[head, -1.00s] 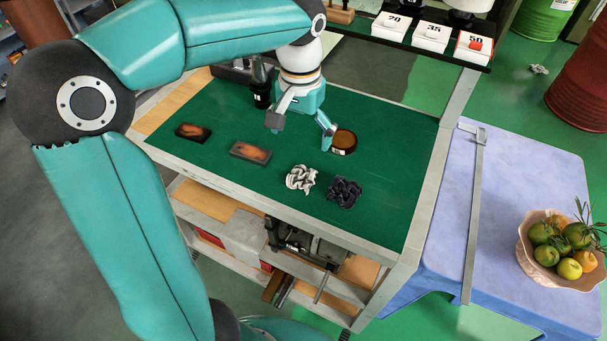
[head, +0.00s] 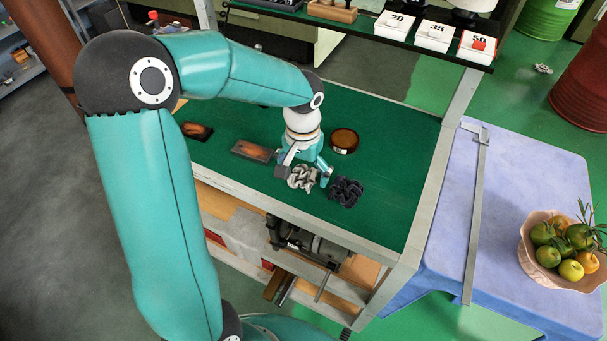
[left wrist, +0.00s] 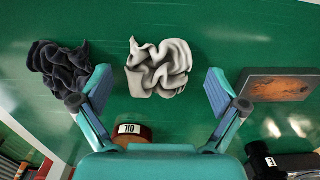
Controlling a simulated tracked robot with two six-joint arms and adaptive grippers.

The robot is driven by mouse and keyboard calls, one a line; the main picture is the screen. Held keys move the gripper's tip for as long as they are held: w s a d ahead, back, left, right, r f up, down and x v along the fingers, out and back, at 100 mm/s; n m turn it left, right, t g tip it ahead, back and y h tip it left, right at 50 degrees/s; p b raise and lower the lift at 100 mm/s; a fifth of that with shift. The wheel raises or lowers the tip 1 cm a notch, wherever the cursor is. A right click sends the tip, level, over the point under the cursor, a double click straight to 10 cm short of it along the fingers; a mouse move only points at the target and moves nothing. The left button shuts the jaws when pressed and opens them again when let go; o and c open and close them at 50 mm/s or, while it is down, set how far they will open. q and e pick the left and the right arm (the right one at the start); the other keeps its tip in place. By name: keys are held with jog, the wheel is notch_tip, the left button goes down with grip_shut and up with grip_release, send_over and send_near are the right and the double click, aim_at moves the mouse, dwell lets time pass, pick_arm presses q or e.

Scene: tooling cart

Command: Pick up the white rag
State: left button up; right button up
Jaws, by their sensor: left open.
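The white rag (head: 302,177) lies crumpled on the green top of the cart, near its front edge. In the left wrist view the white rag (left wrist: 158,68) shows whole, between and ahead of the fingertips. My left gripper (head: 305,174) is open, with its fingers on either side of the rag in the head view. In the left wrist view the left gripper (left wrist: 157,88) has its fingers wide apart and nothing in them. I cannot tell whether it touches the rag. My right gripper is not in view.
A dark rag (head: 346,191) lies just right of the white one. A brown round tin (head: 344,141) stands behind, and a rusty block (head: 253,151) lies to the left. A second dark block (head: 197,131) is farther left. The cart's right part (head: 400,170) is clear.

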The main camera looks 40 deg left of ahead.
aim_at(303, 172)
pick_arm(q)
jog(key=c, duration=1.2)
notch_tip(303, 172, up, 20)
jog(key=shift+p, duration=0.5)
